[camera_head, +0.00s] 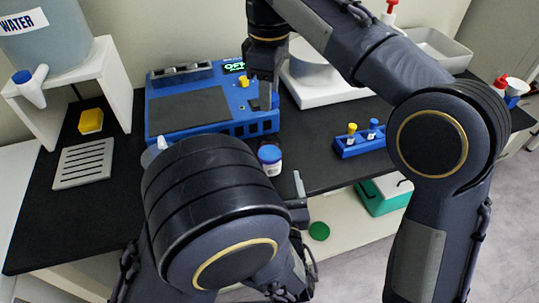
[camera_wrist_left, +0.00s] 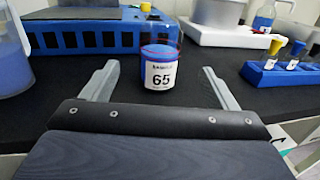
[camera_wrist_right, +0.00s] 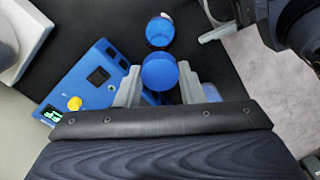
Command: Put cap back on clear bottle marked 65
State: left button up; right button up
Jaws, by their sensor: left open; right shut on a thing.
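The clear bottle marked 65 (camera_wrist_left: 160,72) stands upright on the black bench top, with blue contents and a white label. It also shows in the head view (camera_head: 270,162) and the right wrist view (camera_wrist_right: 159,32). My right gripper (camera_wrist_right: 158,80) is shut on a round blue cap (camera_wrist_right: 159,72), held apart from the bottle. In the head view my right gripper (camera_head: 264,100) points down above the blue machine's edge, behind the bottle. My left gripper (camera_wrist_left: 158,75) is open in front of the bottle, fingers spread to either side and not touching it. My left arm hides part of it in the head view.
A blue machine (camera_head: 188,107) stands behind the bottle. A blue rack (camera_head: 361,140) with small yellow- and blue-capped vials is to the right. A slotted grey plate (camera_head: 83,163) and yellow block (camera_head: 91,121) lie left. The bench's front edge is close to the bottle.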

aim_at(271, 162)
pick_arm(q)
jog(key=w, duration=0.6)
jog(key=w+a, duration=0.1)
jog(key=w, duration=0.2)
jog(key=shift+w, duration=0.2)
jog(key=c, duration=1.5)
pick_arm(e)
jog(key=shift+f, duration=2.55)
jog(key=shift+f, duration=0.85)
jog(key=shift+f, duration=0.55)
